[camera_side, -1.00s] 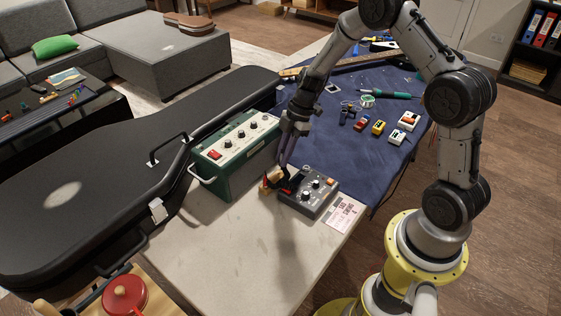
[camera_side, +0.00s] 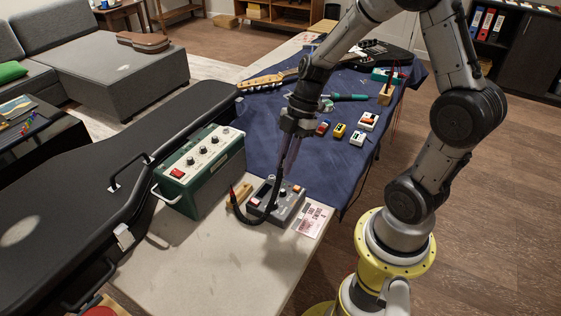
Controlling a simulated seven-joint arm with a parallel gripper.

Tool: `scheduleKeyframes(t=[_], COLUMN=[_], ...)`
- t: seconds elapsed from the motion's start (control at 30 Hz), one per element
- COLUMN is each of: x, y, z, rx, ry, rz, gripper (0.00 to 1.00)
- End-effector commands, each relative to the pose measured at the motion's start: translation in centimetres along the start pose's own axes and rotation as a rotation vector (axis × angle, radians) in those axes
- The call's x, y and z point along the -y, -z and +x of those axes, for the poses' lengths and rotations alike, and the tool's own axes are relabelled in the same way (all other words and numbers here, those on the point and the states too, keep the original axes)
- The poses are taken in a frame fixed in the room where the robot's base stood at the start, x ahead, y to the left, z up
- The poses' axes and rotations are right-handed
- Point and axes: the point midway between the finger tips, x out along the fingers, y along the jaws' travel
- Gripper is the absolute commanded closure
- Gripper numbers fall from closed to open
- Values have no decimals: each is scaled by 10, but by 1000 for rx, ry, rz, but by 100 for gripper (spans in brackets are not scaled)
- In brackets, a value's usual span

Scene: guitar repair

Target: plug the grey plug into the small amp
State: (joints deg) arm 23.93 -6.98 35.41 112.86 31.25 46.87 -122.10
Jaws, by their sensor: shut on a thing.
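The small amp (camera_side: 205,170) is a green box with a cream top panel, several black knobs and a red switch. It stands upright at the left edge of the bench, beside the guitar case. My gripper (camera_side: 283,177) points down to the right of the amp, above the grey knobbed box, and is apart from the amp. It is shut on the plug end of a black cable (camera_side: 262,221); the fingers hide the grey plug itself. The cable hangs down in front of the grey box and curves up to a red-tipped end near a wooden block. The amp's socket cannot be made out.
A printed card (camera_side: 313,219) lies to the right. Small pedals (camera_side: 339,130) sit on the blue cloth (camera_side: 262,140). The pale bench front (camera_side: 215,255) is clear.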

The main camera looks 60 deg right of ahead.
Motion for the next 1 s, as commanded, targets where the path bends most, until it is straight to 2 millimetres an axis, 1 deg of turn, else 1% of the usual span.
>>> scheduleKeyframes(t=[0.7, 1.0], x=[-1, 0], y=[10, 13], z=[-25, -32], rx=[1, 0], ry=[-2, -1], rz=[-2, -1], gripper=[100, 100])
